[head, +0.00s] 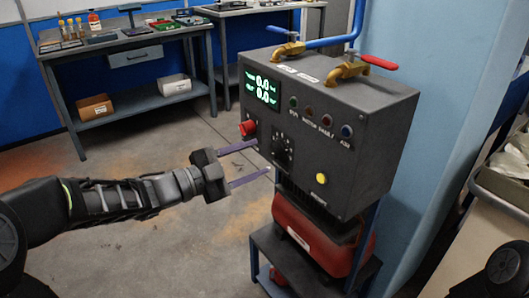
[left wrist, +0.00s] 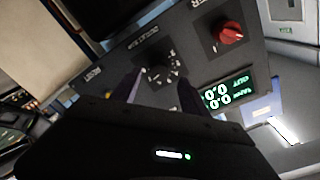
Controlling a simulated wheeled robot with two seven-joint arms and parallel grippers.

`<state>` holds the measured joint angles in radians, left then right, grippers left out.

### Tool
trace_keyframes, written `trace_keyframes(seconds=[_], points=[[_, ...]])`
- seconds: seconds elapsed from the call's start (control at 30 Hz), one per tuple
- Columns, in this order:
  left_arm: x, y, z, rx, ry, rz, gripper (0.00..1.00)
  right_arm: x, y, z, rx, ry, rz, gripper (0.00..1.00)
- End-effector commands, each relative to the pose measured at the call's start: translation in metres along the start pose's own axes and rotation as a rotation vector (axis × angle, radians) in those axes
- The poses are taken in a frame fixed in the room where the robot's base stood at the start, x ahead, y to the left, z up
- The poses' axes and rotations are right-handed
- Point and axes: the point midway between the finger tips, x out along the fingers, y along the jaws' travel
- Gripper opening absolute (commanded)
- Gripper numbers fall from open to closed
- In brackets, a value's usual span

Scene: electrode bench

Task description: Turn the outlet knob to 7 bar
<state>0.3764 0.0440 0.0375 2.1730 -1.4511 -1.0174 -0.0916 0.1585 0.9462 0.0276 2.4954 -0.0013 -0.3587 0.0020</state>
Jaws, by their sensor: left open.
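The dark control box (head: 365,120) stands on a red tank. The black outlet knob (head: 282,149), with a scale around it, is on its front face below the green display (head: 262,87). In the left wrist view the knob (left wrist: 160,74) lies between and beyond my fingertips, and the display (left wrist: 229,90) reads 0.0 on both lines. My left gripper (head: 263,157) is open and empty, its two purple fingers pointing at the panel around the knob's height. Contact with the knob cannot be made out. My right gripper is not in view.
A red knob (head: 247,128) sits left of the outlet knob, and a yellow button (head: 321,179) sits lower right. Several small round fittings line the upper right. Brass valves (head: 347,72) with blue and red handles top the box. A workbench (head: 120,43) stands behind; the floor between is open.

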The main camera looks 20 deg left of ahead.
Motion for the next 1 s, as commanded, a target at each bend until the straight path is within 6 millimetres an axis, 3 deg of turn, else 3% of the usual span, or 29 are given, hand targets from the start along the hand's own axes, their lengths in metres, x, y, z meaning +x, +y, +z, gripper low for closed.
trace_keyframes(seconds=[0.1,0.23,0.77,0.93,1.0], points=[[-0.019,-0.001,0.0,0.0,-0.003,-0.001,0.53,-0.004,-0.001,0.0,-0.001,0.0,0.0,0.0],[-0.029,0.0,0.0,-0.001,-0.001,0.0,0.53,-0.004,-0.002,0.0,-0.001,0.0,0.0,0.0],[-0.031,0.0,0.003,-0.004,-0.01,0.0,0.53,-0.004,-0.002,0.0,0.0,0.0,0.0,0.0],[-0.033,-0.017,0.028,-0.089,-0.109,-0.091,0.53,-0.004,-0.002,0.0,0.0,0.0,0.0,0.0],[-0.036,-0.021,0.052,-0.189,-0.183,-0.161,0.53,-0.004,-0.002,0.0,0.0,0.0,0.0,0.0]])
